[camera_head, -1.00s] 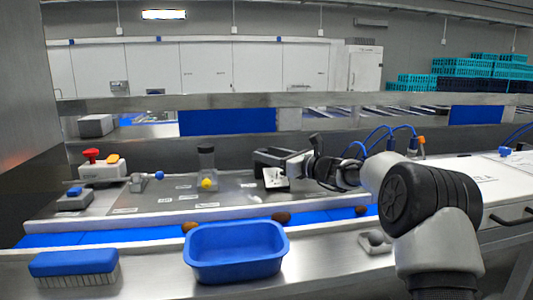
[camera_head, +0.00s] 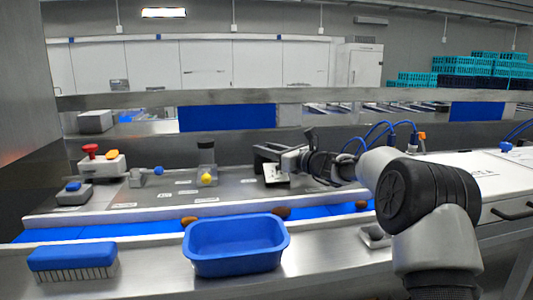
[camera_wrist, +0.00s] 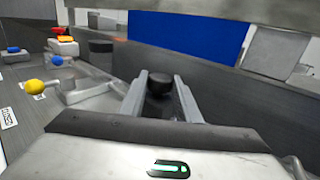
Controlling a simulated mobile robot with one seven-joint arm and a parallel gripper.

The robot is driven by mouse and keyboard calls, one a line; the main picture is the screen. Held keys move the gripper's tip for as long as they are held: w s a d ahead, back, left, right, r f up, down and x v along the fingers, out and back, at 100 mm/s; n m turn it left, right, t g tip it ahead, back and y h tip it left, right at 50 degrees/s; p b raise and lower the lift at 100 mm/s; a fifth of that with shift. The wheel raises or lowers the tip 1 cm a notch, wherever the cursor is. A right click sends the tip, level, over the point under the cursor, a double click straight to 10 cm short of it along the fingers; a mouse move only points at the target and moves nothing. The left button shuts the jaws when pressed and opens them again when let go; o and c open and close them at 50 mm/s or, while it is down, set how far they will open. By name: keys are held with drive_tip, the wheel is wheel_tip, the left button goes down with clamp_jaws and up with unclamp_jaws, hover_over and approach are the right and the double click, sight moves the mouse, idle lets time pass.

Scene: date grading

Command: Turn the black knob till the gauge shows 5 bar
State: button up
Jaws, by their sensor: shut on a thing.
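In the wrist view the black knob (camera_wrist: 160,84) is a short dark cylinder between the two pale fingers of my gripper (camera_wrist: 166,88). The fingers are shut on its sides. In the head view my gripper (camera_head: 272,165) is at the back of the grey panel, right of the clear cylinder with a black top. The knob is hidden there behind the gripper. I cannot make out a gauge dial or its reading in either view.
A yellow ball-ended lever (camera_head: 206,179) and a blue-ended lever (camera_head: 158,171) stand left of the gripper, with a red button box (camera_head: 101,165) beyond. A blue tub (camera_head: 235,262) and a brush (camera_head: 72,258) are in front of the blue belt (camera_head: 130,229).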

drive_tip(key=m+t+h+b, duration=0.1)
drive_tip(key=b, duration=0.2)
drive_tip(key=f+m+t+h+b, duration=0.1)
drive_tip(key=b, duration=0.2)
drive_tip(key=m+t+h+b, duration=0.1)
drive_tip(key=b, duration=0.3)
drive_tip(key=shift+s+a+f, duration=0.15)
drive_tip(key=shift+s+a, duration=0.15)
drive_tip(key=m+h+b, duration=0.1)
drive_tip(key=b, duration=0.1)
drive_tip(key=m+t+h+b, duration=0.1)
drive_tip(key=b, duration=0.1)
drive_tip(key=t+h+b, duration=0.1)
drive_tip(key=h+b, duration=0.1)
drive_tip(key=b, duration=0.1)
drive_tip(key=shift+s+a+r+m, duration=0.1)
drive_tip(key=shift+a+r+m, duration=0.2)
drive_tip(key=shift+r+m, duration=0.1)
drive_tip(key=shift+r+m+t+h+b, duration=0.1)
drive_tip(key=shift+m+t+h+b, duration=0.3)
drive_tip(key=shift+h+b, duration=0.3)
drive_tip(key=shift+d+r+h, duration=0.1)
drive_tip(key=shift+h, duration=0.2)
drive_tip(key=o, duration=1)
drive_tip(key=shift+o, duration=0.2)
